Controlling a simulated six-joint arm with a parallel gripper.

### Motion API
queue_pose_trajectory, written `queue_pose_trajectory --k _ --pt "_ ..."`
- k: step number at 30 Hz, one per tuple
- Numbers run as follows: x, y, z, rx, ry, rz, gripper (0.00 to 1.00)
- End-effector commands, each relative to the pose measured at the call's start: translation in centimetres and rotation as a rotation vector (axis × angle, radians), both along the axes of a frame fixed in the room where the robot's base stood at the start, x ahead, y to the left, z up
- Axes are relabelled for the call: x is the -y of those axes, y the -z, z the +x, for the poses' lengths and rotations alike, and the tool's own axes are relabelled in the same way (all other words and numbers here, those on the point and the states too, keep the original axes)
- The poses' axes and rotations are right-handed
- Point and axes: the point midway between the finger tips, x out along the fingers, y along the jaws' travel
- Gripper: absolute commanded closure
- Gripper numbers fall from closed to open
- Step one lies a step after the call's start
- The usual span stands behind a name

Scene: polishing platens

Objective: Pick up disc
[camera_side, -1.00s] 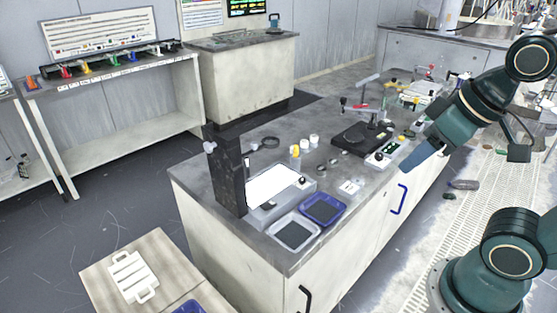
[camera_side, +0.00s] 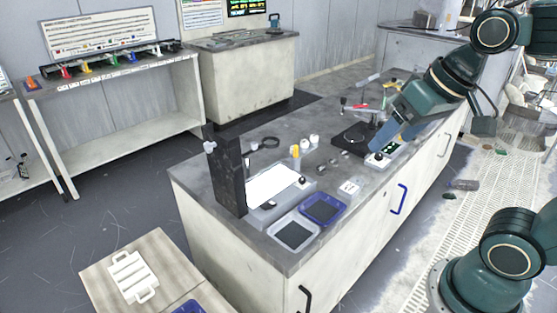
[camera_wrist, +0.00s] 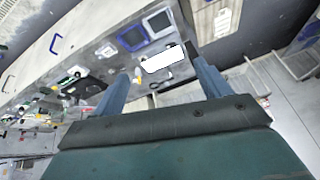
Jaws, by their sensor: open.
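I cannot tell for certain which thing is the disc. A small dark round piece (camera_side: 268,205) lies at the front of the grey unit with the bright white panel (camera_side: 272,184). A black round platen (camera_side: 356,137) sits on a dark base further back, partly hidden by my gripper. My gripper (camera_side: 381,147) hangs above the right side of the bench, pointing down and left, empty. In the wrist view my open gripper (camera_wrist: 161,70) shows two blue fingers apart, with the white panel (camera_wrist: 164,59) far below between them.
A black column (camera_side: 226,172) stands beside the white panel. A blue tray (camera_side: 322,209) and a grey tray (camera_side: 294,234) lie at the bench's front corner. A yellow-topped bottle (camera_side: 295,157), white jars (camera_side: 309,141) and small metal cylinders (camera_side: 322,168) stand mid-bench.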

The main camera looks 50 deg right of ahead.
Motion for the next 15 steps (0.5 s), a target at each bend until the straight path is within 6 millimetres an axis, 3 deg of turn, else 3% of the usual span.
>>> queue_pose_trajectory --k 8,15 --pt "0.7 -1.1 6.3 -0.045 0.264 0.151 0.24" --pt "1.8 -0.9 11.8 -0.087 0.495 0.278 0.24"
